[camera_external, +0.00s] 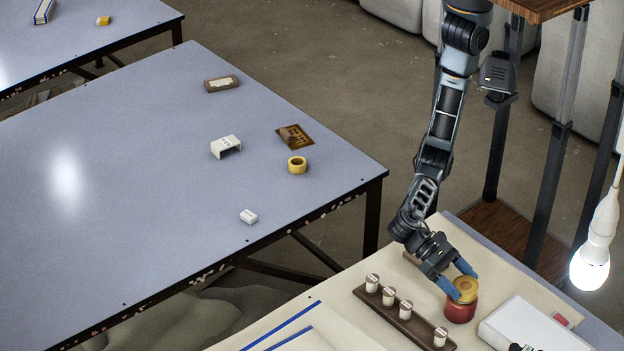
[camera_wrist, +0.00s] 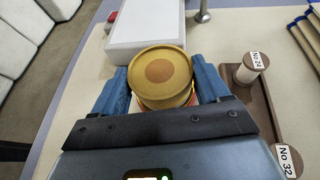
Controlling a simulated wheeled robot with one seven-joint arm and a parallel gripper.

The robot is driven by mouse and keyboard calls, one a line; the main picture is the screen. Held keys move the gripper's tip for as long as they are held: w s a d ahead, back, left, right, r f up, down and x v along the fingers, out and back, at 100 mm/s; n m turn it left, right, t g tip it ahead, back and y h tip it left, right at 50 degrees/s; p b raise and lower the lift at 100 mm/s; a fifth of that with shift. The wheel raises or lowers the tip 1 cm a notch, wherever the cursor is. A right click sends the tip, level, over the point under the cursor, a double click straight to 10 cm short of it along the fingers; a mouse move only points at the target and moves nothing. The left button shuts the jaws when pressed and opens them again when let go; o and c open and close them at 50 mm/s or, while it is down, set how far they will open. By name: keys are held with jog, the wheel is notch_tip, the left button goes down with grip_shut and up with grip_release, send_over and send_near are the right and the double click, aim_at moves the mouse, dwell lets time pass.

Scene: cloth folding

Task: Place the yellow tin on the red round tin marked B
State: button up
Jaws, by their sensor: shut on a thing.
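The yellow tin (camera_external: 465,287) is round, with a darker disc on its lid. It sits between the blue fingers of my gripper (camera_external: 460,283), which are shut on its sides. In the wrist view the yellow tin (camera_wrist: 159,74) fills the space between the fingertips. The red round tin (camera_external: 460,310) is directly under the yellow tin on the near table. From these views I cannot tell whether the two tins touch. Only a thin reddish edge shows below the yellow tin in the wrist view. No letter B can be read on the red tin.
A dark wooden rack (camera_external: 405,318) with several white labelled spools stands left of the tins. A white box (camera_external: 530,326) lies close on the right. A lit bulb (camera_external: 590,268) hangs at the far right. Blue strips (camera_external: 290,337) mark the cloth at the front left.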

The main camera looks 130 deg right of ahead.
jog(key=o, duration=1.3)
jog(key=shift+f, duration=0.1)
jog(key=shift+d+r, duration=0.2)
jog(key=v, duration=1.1)
jog(key=shift+w+d+r+b, duration=0.1)
jog(key=shift+w+d+b, duration=0.05)
jog(key=shift+d+b, duration=0.15)
